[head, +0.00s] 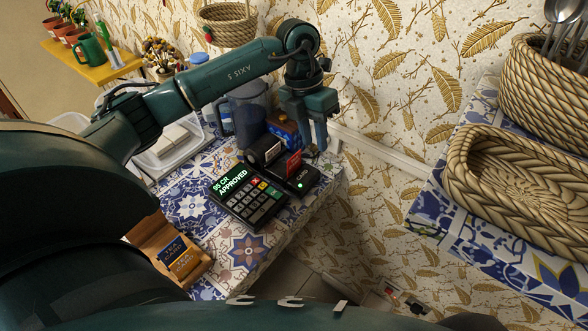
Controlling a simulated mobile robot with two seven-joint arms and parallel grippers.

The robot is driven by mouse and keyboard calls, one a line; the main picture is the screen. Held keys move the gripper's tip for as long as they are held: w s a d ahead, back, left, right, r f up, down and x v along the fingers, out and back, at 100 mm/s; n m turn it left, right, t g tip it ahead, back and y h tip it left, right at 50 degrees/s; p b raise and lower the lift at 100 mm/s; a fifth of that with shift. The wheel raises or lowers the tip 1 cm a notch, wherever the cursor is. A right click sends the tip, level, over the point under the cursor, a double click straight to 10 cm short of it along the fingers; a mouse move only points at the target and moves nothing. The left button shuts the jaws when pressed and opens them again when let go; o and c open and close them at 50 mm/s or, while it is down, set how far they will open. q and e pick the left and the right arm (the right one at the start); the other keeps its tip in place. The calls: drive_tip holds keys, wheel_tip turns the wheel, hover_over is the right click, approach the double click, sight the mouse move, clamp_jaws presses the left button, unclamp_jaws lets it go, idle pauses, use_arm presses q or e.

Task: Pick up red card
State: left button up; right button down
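The red card (294,164) stands upright at the back of a small black card reader (304,181), apparently in its slot. The reader shows a green light and sits beside the black payment terminal (250,198), whose screen reads "APPROVED". My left gripper (314,150) points down just behind and to the right of the card. Its two fingers are apart with nothing visible between them. I cannot tell exactly how far the fingertips are from the card. My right gripper is not in view.
A wooden holder with tea cards (168,252) is at the front left. The patterned wall (385,100) rises behind the tiled counter (240,248). Wicker baskets (520,180) are at right.

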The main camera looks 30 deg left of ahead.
use_arm(q)
drive_tip(key=a+r+n+y, duration=0.1)
drive_tip(key=a+r+y, duration=0.1)
drive_tip(key=a, duration=0.3)
hover_over(294, 158)
wheel_tip(294, 158, down, 6)
drive_tip(key=shift+y, duration=0.3)
drive_tip(key=shift+w+a+f+p, duration=0.1)
drive_tip(key=shift+f+p, duration=0.7)
drive_tip(key=shift+f, duration=2.4)
clamp_jaws()
